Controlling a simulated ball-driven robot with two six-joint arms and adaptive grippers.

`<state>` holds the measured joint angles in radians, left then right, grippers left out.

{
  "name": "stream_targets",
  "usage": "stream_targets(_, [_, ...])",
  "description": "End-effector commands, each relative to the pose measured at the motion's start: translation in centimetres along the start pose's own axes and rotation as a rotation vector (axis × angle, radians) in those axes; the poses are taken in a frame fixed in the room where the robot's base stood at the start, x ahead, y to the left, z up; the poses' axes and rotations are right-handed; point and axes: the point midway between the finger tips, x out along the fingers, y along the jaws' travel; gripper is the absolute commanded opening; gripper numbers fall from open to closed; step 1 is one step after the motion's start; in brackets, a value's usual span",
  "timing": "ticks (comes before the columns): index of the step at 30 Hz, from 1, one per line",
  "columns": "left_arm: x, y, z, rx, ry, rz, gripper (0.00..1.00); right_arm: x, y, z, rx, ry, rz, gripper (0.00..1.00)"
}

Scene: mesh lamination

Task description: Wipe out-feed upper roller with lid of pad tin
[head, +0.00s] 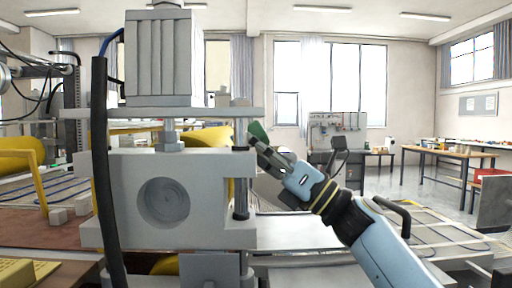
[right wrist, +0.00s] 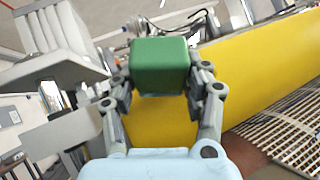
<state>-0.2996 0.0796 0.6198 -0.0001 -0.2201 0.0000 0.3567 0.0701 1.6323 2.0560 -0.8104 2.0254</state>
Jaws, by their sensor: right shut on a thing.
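The yellow upper roller (head: 208,136) shows partly behind the grey roller stand in the head view. It also fills much of the right wrist view (right wrist: 265,65). My right gripper (head: 260,143) is at the right side of the stand, close to the roller. In the right wrist view its fingers (right wrist: 162,82) are shut on a green box-shaped piece (right wrist: 160,62), apparently the tin lid. The green piece (head: 257,131) also shows small in the head view. It overlaps the roller in the wrist view; I cannot tell whether they touch. My left gripper is not in view.
The grey stand (head: 120,200) with a motor-like block (head: 160,60) on top fills the left-centre. A black cable (head: 101,170) hangs in front of it. Another yellow roller (head: 22,152) is at the far left. A slatted grille (right wrist: 290,130) lies beside the roller in the wrist view.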

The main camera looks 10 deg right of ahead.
Motion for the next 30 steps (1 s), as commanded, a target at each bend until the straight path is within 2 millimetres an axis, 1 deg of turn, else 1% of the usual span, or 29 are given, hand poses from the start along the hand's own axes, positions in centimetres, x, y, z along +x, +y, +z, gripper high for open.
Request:
stream_targets(5, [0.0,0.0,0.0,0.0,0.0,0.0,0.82,0.0,0.0,0.0,0.0,0.0,0.0,0.13])
stream_targets(30, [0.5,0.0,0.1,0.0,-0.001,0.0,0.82,0.6,0.0,-1.6,0.0,0.0,0.0,0.13])
